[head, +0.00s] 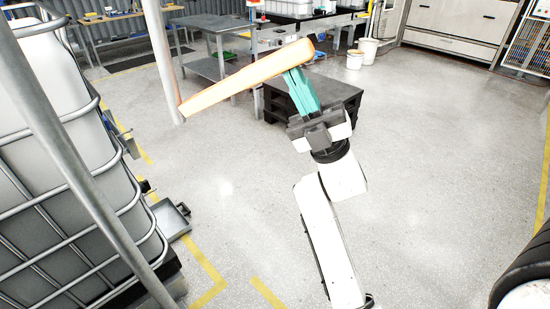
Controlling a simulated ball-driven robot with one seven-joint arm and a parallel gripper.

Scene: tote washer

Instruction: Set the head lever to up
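My gripper (296,76), with teal fingers, is raised in the middle of the head view, high over the floor. It is shut on a long orange-tan, bat-like bar (245,78), near its thicker right end. The bar slants down to the left, and its thin end appears in front of a grey post. No head lever can be made out in this view. The bar hides part of the fingertips.
A caged white tank (75,130) fills the left side, with a grey tray (172,217) at its foot. A black pallet stack (335,97) stands behind my gripper. Benches (210,25) and white buckets (367,48) stand at the back. Floor at centre right is clear.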

